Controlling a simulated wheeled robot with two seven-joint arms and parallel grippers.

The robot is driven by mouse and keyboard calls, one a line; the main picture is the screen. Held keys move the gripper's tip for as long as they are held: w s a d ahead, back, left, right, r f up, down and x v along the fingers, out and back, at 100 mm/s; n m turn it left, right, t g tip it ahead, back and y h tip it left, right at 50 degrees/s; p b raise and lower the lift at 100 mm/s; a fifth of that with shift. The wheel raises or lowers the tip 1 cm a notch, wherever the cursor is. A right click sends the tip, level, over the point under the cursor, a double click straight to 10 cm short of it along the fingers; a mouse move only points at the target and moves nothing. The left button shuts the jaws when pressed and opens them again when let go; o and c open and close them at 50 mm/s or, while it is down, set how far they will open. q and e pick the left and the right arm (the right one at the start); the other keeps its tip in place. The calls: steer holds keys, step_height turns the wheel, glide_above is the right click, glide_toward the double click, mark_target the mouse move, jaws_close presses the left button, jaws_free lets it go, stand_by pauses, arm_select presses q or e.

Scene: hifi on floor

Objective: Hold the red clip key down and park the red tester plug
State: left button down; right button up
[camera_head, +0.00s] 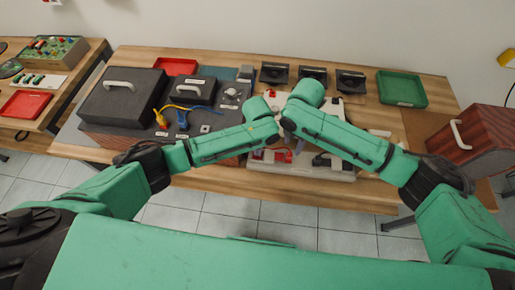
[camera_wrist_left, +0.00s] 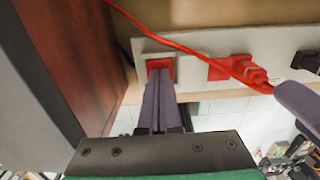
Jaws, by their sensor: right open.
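My left gripper (camera_wrist_left: 160,78) has its two grey-purple fingers together, with nothing seen between them. Their tips are at the red clip key (camera_wrist_left: 160,66), a red square on a pale strip, and cover its lower part; firm contact cannot be told. To the right on the strip is a red block (camera_wrist_left: 222,69) with the red tester plug (camera_wrist_left: 254,73) against it; how far it is seated cannot be told. A finger of my right gripper (camera_wrist_left: 297,103) is beside the plug, apart from it. In the head view, the forearms hide much of this area.
A red cable (camera_wrist_left: 185,42) crosses the strip. A reddish-brown wooden side (camera_wrist_left: 75,45) stands close left of my left gripper. In the head view, a dark box (camera_head: 120,97) is left, a green tray (camera_head: 403,90) back right, and a wooden case (camera_head: 475,138) far right.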

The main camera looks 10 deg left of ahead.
mark_target(290, 154)
arm_select(q)
steer(key=shift+s+f, duration=0.1)
arm_select(e)
steer(key=shift+o, duration=0.5)
steer(key=shift+d, duration=0.15)
arm_select(q)
steer(key=shift+d, duration=0.1)
arm_select(e)
steer(key=d+r+m+y, duration=0.3)
steer(key=d+m+y, duration=0.15)
steer(key=m, duration=0.45)
steer(key=x, duration=1.1)
steer(key=shift+a+f, duration=0.25)
steer(key=shift+a, duration=0.05)
jaws_close()
steer(key=c, duration=0.8)
jaws_free()
jaws_close()
